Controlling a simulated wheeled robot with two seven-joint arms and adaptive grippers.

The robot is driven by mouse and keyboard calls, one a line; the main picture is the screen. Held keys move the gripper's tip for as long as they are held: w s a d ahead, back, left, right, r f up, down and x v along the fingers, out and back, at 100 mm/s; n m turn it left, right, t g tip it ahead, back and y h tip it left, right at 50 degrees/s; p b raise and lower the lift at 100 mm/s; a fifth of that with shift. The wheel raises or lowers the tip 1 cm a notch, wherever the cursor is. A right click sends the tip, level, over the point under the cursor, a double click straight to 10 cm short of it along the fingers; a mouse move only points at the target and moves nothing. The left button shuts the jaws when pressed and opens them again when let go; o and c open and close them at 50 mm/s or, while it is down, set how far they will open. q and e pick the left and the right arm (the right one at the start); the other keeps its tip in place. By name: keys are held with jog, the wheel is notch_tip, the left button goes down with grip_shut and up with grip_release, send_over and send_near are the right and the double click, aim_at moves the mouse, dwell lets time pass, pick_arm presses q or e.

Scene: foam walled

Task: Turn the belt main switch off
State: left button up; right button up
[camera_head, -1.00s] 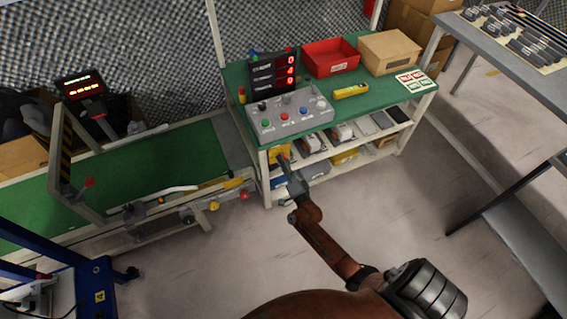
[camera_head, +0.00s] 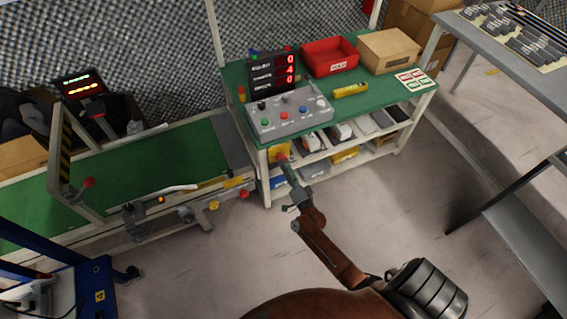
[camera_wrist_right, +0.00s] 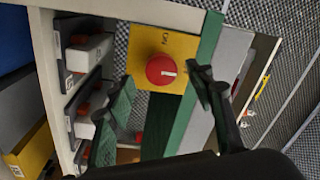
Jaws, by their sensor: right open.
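The belt main switch (camera_head: 282,158) is a round red knob on a yellow plate (camera_head: 273,153) at the end of the green-topped bench. In the right wrist view the red knob (camera_wrist_right: 161,71) has a short white mark pointing right, and a rotated "ON" label stands on the yellow plate (camera_wrist_right: 180,47). My right gripper (camera_head: 289,172) is just in front of the knob. In the right wrist view its open fingers (camera_wrist_right: 161,76) appear on either side of the knob, empty. I cannot tell whether they touch it. My left gripper is out of view.
A grey button box (camera_head: 291,121), a counter display (camera_head: 272,73), a red bin (camera_head: 329,59) and a cardboard box (camera_head: 390,51) stand on the bench (camera_head: 357,106). The conveyor (camera_head: 150,160) adjoins on the left.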

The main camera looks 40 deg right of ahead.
jog(key=v, duration=0.8)
jog(key=shift+s, duration=0.4)
jog(key=shift+a, duration=0.1)
